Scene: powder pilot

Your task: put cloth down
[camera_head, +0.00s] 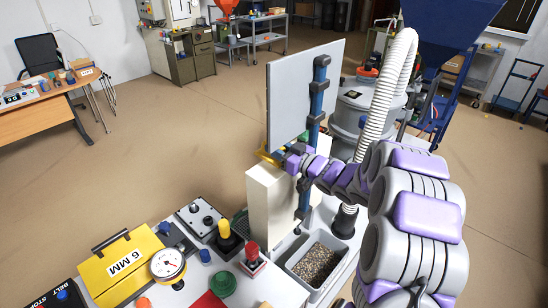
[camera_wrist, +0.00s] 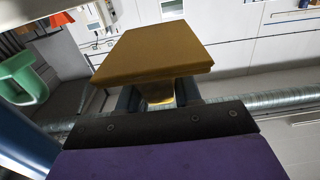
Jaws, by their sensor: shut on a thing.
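My gripper (camera_head: 285,155) is in front of the grey panel, above a cream box-shaped block (camera_head: 268,200). In the wrist view my gripper (camera_wrist: 158,95) is shut on a mustard-yellow cloth (camera_wrist: 155,50), which looks like a flat folded pad beyond the fingers. In the head view only a small yellow edge of the cloth (camera_head: 268,157) shows at the fingertips. Whether the cloth touches the block or the panel cannot be told.
A grey panel (camera_head: 292,100) stands upright on a blue post. A grey bin of granules (camera_head: 315,265) sits below my arm. Left are a yellow 6 MM box (camera_head: 122,262), a dial gauge (camera_head: 168,265), and yellow and red knobs. A white hose (camera_head: 383,95) rises behind.

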